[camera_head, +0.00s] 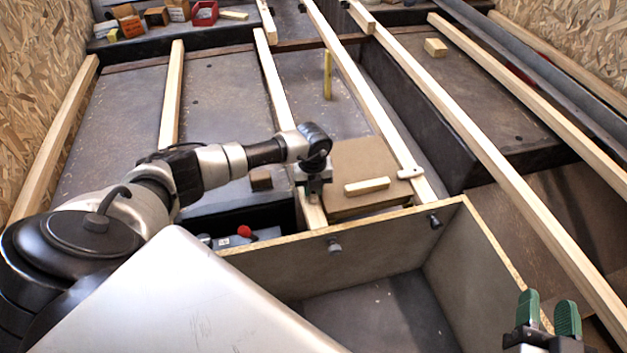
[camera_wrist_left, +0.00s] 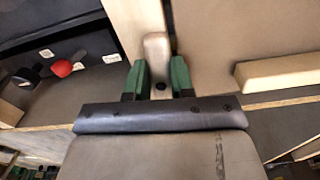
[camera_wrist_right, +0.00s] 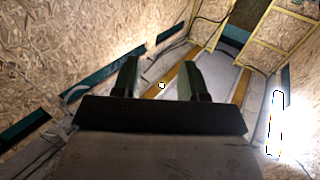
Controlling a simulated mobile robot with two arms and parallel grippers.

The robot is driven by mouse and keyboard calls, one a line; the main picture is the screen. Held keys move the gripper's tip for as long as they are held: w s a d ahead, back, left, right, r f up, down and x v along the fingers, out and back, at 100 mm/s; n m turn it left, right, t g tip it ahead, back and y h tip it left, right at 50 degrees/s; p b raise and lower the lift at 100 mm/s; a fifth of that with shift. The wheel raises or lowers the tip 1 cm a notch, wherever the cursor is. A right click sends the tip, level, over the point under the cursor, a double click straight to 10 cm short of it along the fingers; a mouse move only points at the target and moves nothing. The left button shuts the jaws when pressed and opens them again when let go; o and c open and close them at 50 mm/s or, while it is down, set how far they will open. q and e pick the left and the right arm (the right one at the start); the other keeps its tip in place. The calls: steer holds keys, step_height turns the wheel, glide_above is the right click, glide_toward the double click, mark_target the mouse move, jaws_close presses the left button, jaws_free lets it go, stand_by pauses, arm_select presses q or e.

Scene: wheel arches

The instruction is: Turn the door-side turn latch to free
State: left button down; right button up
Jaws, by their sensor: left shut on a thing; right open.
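A brown panel (camera_head: 372,155) with a pale wooden grip bar (camera_head: 367,186) lies between two wooden slats. My left gripper (camera_head: 314,178) is over the slat at the panel's left edge. In the left wrist view its green fingers (camera_wrist_left: 158,80) are shut on a pale wooden turn latch (camera_wrist_left: 156,55), which lies roughly along the slat. In the head view the gripper hides this latch. A second turn latch (camera_head: 410,172) sits on the right slat, lying crosswise toward the panel's edge. My right gripper (camera_head: 548,312) is open and empty at the lower right, away from the panel.
An open-topped box (camera_head: 340,260) with dark knobs stands in front of the panel. A red knob (camera_head: 244,231) shows in the dark recess to the left. A yellow post (camera_head: 327,75) stands behind the panel. Long slats (camera_head: 500,170) run along the right.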

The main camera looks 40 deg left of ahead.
arm_select(q)
steer(key=shift+a+r+n+p, duration=0.1)
steer(key=shift+n+p, duration=0.3)
steer(key=shift+n, duration=0.4)
arm_select(e)
steer(key=shift+s+d+f+g+h, duration=0.2)
steer(key=shift+s+f+g, duration=0.05)
steer(key=shift+f+g, duration=0.5)
steer(key=shift+s+d+f+g+h, duration=0.2)
steer(key=shift+s+d+f+g, duration=0.05)
steer(key=shift+f+g, duration=0.5)
steer(key=shift+s+d+f+g+h, duration=0.2)
steer(key=shift+s+f+g, duration=0.05)
steer(key=shift+f+g, duration=0.5)
arm_select(q)
steer(key=c, duration=1)
jaws_free()
steer(key=shift+o, duration=0.2)
